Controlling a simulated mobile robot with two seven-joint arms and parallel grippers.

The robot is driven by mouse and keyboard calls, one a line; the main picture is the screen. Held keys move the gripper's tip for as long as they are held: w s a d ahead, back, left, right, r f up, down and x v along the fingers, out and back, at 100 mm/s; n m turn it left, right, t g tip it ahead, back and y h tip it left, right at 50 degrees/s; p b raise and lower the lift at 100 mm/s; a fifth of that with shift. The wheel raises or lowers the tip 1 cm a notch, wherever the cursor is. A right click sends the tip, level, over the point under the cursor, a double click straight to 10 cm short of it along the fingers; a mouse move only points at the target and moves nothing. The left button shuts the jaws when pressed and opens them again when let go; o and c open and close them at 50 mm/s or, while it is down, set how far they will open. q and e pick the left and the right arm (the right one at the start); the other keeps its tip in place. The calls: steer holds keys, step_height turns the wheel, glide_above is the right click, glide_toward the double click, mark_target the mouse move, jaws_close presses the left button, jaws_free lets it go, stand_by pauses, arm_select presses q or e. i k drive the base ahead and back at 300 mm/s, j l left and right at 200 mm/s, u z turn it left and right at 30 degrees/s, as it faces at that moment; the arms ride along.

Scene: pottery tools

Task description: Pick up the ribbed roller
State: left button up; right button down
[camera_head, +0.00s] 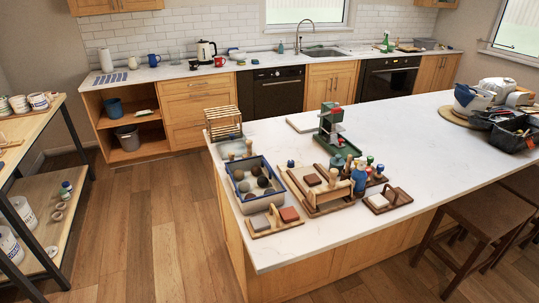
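I cannot pick out the ribbed roller for certain at this size. Small pottery tools stand close together on the near left part of the white island counter (400,140). A wooden tray (325,206) there holds a reddish block and a wooden bar. Several small upright pieces with blue, green and red tops cluster at its right, around a blue figure-like piece (359,178). A blue-rimmed box (236,181) with several round balls stands at the left. Neither of my grippers is in view.
A green stand (329,134) and a wooden slatted rack (222,122) stand behind the tools. A black crate (513,135) and bags lie at the far right. The counter's middle is clear. Stools (478,222) stand at the near right side. A shelf (40,190) is at the left.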

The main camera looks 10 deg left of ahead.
mark_target(249, 143)
steer(key=j+z, duration=0.1)
steer(key=z, duration=1.5)
steer(key=k+j, duration=0.1)
steer(key=j, duration=0.3)
steer(key=k+j, duration=0.15)
steer(key=j, duration=0.3)
steer(key=k+j+z, duration=0.1)
steer(key=j, duration=0.35)
steer(key=k+j, duration=0.1)
steer(key=j, duration=0.3)
steer(key=k+j, duration=0.15)
steer(key=j, duration=0.25)
